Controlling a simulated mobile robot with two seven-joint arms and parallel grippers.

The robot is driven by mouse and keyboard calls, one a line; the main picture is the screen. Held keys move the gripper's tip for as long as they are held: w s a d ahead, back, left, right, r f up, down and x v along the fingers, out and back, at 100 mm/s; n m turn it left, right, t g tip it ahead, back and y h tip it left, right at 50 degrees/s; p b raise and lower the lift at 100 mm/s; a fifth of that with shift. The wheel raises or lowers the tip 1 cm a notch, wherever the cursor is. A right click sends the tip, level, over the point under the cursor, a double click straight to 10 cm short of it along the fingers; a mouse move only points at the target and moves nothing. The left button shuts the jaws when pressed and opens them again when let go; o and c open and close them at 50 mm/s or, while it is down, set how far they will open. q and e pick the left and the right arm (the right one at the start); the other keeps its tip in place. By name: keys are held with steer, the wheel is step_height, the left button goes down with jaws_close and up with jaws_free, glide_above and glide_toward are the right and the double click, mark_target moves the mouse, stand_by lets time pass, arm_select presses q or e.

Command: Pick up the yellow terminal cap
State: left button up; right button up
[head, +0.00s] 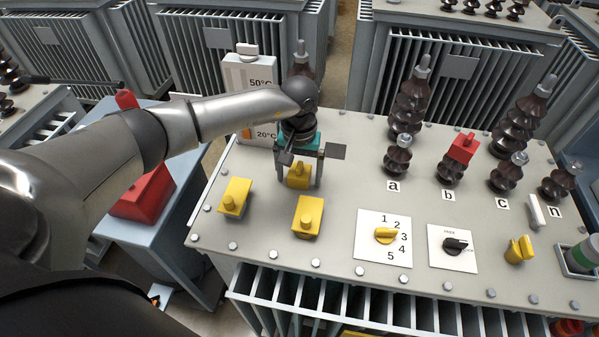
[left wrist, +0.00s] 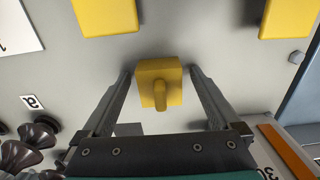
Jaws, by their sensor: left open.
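Three yellow terminal caps stand on the grey transformer top. One cap (head: 299,175) is between the fingers of my left gripper (head: 299,182). In the left wrist view this cap (left wrist: 159,83) sits between the two open fingers (left wrist: 161,75), with a visible gap on each side. A second cap (head: 308,216) stands nearer the front, and a third cap (head: 235,197) stands to the left. Both also show at the top edge of the left wrist view. My right gripper is not in view.
Brown insulators (head: 397,155) stand by labels a, b, c and n, with a red cap (head: 463,147) at b. A thermometer panel (head: 247,75) stands behind my left gripper. A numbered dial plate (head: 370,255) and a black switch (head: 455,246) are front right.

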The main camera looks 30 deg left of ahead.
arm_select(q)
steer(key=shift+c, duration=0.3)
steer(key=c, duration=1.4)
steer(key=shift+o, duration=0.2)
